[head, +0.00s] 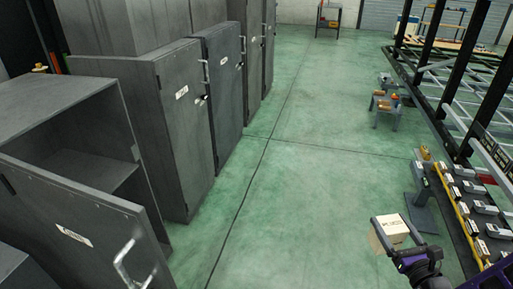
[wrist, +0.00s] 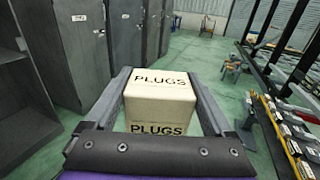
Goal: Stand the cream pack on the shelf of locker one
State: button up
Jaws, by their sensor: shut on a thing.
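My gripper (head: 397,232) is at the lower right of the head view. It is shut on a cream pack (head: 390,236), a box held clear of the floor. In the wrist view the pack (wrist: 160,95) sits between the two fingers, with PLUGS printed on its top and near faces. At the left of the head view stands a grey open locker (head: 60,95) with a shelf (head: 98,172) inside. Its door (head: 80,225) swings out toward the front. The door label is too small to read, so I cannot tell the locker's number. The pack is well to the right of it.
Several closed grey lockers (head: 180,125) run back along the left. Green floor (head: 300,190) lies clear between lockers and pack. A yellow-edged rack of parts (head: 470,215) and a dark chassis frame (head: 460,75) stand at the right. A small grey stand (head: 385,108) is farther back.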

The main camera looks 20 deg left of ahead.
aim_at(94, 182)
jog(key=i+l+u, duration=0.1)
jog(key=i+u, duration=0.4)
jog(key=i, duration=0.4)
jog(key=i+u, duration=0.7)
jog(key=u, duration=0.15)
jog(key=i+u, duration=0.25)
jog(key=u, duration=0.25)
jog(key=i+u, duration=0.2)
jog(key=u, duration=0.25)
jog(key=i+u, duration=0.25)
jog(key=i+l+u, duration=0.1)
jog(key=i+u, duration=0.2)
jog(key=i+j, duration=0.3)
